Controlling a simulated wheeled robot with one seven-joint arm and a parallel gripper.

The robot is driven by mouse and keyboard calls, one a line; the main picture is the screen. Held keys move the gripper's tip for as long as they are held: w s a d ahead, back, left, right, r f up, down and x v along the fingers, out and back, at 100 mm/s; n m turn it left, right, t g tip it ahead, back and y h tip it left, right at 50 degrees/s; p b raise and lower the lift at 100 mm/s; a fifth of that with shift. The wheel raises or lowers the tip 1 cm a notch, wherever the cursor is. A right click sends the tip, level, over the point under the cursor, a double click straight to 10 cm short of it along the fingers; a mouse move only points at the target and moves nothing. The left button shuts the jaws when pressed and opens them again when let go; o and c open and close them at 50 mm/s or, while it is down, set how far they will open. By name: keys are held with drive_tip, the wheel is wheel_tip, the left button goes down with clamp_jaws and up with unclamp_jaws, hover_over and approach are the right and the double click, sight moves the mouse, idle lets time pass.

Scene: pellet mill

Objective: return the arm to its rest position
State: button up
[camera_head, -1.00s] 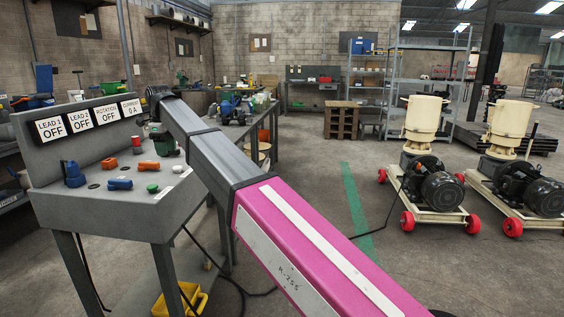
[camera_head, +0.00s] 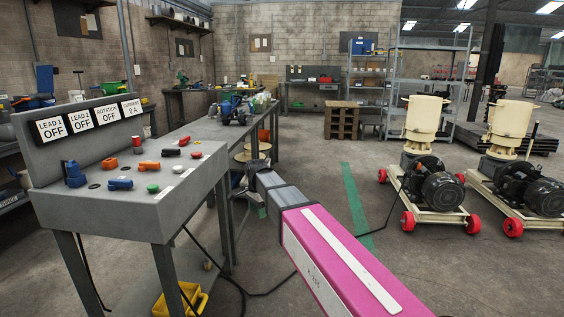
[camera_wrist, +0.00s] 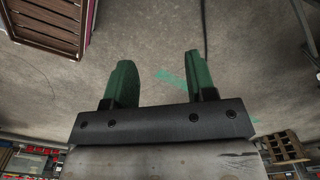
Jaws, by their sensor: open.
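My gripper (camera_wrist: 160,82) shows in the wrist view with its two green fingers spread apart and nothing between them. Beyond the fingers is bare concrete floor with part of a green stripe. In the head view my magenta and grey arm reaches in from the lower right. Its far end is beside the right side of the grey control desk (camera_head: 130,208), apart from the desk's buttons. The gripper's fingertips are hard to make out there; a small green part (camera_head: 259,211) shows below the wrist.
Display plates on the desk read LEAD 1 OFF, LEAD 2 OFF, ROTATION OFF, CURRENT 0 A. A workbench (camera_head: 203,128) stands behind the desk. Two pellet mills on red-wheeled carts, one nearer (camera_head: 424,125), stand right. A black cable (camera_head: 228,282) lies on the floor.

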drive_tip(key=s+d+f+n, duration=0.3)
drive_tip(key=s+d+f, duration=0.2)
drive_tip(key=d, duration=0.4)
drive_tip(key=s+d+f+n, duration=0.3)
drive_tip(key=s+d+f, duration=0.3)
drive_tip(key=d, duration=0.4)
drive_tip(key=s+d+f+n, duration=0.4)
drive_tip(key=d+f, duration=0.3)
drive_tip(key=d, duration=0.2)
drive_tip(key=shift+s+d+f, duration=0.25)
drive_tip(key=shift+s+f, duration=0.05)
drive_tip(key=shift+s, duration=0.35)
drive_tip(key=shift+a, duration=0.1)
